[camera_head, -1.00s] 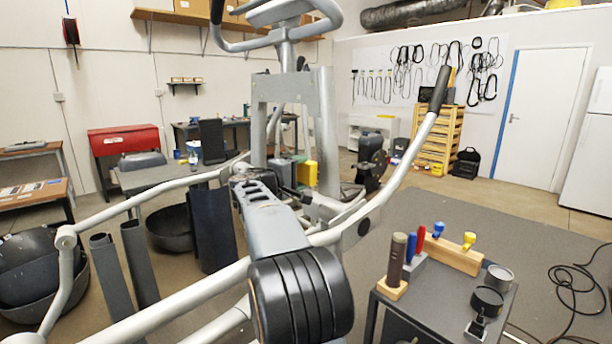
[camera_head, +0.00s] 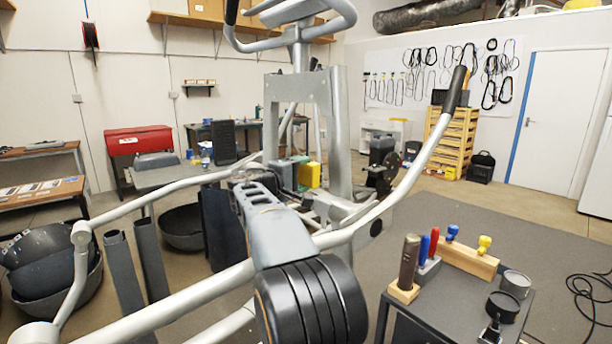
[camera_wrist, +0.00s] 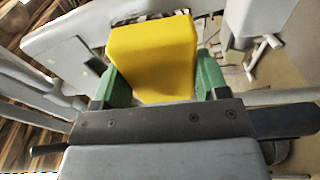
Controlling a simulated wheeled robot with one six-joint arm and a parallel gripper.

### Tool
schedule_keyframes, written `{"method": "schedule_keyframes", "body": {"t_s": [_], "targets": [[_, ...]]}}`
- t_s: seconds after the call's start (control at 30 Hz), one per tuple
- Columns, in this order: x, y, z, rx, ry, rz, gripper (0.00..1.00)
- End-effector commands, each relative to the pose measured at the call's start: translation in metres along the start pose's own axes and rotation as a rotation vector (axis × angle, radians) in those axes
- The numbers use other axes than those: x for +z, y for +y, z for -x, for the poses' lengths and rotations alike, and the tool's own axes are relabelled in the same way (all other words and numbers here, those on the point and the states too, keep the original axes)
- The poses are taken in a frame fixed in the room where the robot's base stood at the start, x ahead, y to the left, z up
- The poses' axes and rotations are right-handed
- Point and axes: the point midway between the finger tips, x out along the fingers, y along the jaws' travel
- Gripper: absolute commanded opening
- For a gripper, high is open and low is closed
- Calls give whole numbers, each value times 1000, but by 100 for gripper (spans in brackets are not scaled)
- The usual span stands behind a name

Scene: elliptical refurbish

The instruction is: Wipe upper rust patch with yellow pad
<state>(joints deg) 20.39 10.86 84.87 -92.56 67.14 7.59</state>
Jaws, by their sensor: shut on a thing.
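My gripper (camera_wrist: 162,88) is shut on the yellow pad (camera_wrist: 152,55), with a green finger on each side of it in the wrist view. In the head view the yellow pad (camera_head: 311,175) is at the far end of my arm, close to the exercise machine's grey upright frame (camera_head: 337,125). Whether the pad touches the frame cannot be told. In the wrist view grey machine parts (camera_wrist: 62,40) lie beyond the pad. I cannot make out the upper rust patch in either view.
The machine's long handle bars (camera_head: 418,165) curve up on the right and low across the left. A dark cart (camera_head: 440,305) with coloured-handled tools stands at front right. Black tubs (camera_head: 45,265) and upright tubes stand at left.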

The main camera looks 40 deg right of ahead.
Motion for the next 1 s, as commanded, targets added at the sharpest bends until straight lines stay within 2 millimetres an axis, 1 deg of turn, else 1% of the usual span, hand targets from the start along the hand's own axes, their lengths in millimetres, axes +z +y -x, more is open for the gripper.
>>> {"method": "schedule_keyframes", "body": {"t_s": [0.4,0.57,1.0], "targets": [[0,0,0,0,0,0,45],[1,0,-5,0,0,0,45],[8,2,-46,1,-2,1,45]]}}
